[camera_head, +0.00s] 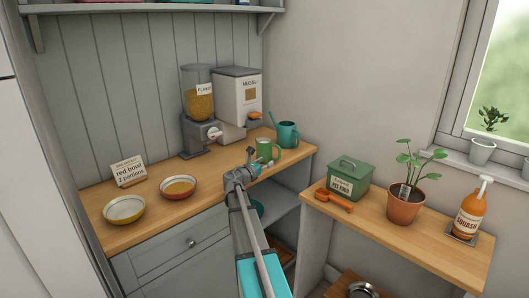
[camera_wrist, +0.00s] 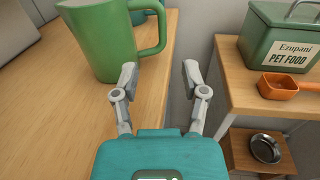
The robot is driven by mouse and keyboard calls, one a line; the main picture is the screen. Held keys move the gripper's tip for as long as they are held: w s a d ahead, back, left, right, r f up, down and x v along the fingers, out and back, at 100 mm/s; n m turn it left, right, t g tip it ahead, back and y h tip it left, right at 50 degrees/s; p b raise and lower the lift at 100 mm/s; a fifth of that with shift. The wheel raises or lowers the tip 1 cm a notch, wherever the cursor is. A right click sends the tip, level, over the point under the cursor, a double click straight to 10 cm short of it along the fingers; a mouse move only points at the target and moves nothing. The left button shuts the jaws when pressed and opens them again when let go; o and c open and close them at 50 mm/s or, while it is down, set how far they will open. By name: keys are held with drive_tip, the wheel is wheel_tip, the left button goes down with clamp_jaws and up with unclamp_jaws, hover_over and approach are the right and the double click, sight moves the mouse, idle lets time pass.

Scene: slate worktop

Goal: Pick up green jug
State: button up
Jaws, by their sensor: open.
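The green jug (camera_head: 264,149) stands upright near the right end of the wooden worktop. In the wrist view the jug (camera_wrist: 103,42) fills the upper left, with its loop handle at its right side. My gripper (camera_head: 258,167) is just in front of the jug in the head view and hides a little of its lower part. In the wrist view my gripper (camera_wrist: 160,76) has its two fingers spread with nothing between them. The left fingertip is close to the bottom of the handle; I cannot tell whether they touch.
A teal watering can (camera_head: 287,134) stands just behind the jug. A cereal dispenser (camera_head: 198,95) and muesli box (camera_head: 238,92) stand behind left. Two bowls (camera_head: 124,209) (camera_head: 178,187) sit left. A lower shelf at right holds a pet food tin (camera_head: 350,176), orange scoop (camera_wrist: 290,84) and potted plant (camera_head: 404,207).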

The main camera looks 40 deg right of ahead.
sight(280, 152)
drive_tip(key=shift+w+d, duration=0.25)
drive_tip(key=shift+d, duration=1)
drive_tip(key=shift+w+d, duration=0.2)
drive_tip(key=shift+d, duration=1)
drive_tip(key=shift+w+d+r, duration=0.1)
drive_tip(key=shift+w+d, duration=0.1)
drive_tip(key=shift+d, duration=1.1)
drive_tip(key=shift+w+d+r, duration=0.1)
drive_tip(key=shift+w+d, duration=0.05)
drive_tip(key=shift+d, duration=1.15)
drive_tip(key=shift+c, duration=0.2)
clamp_jaws()
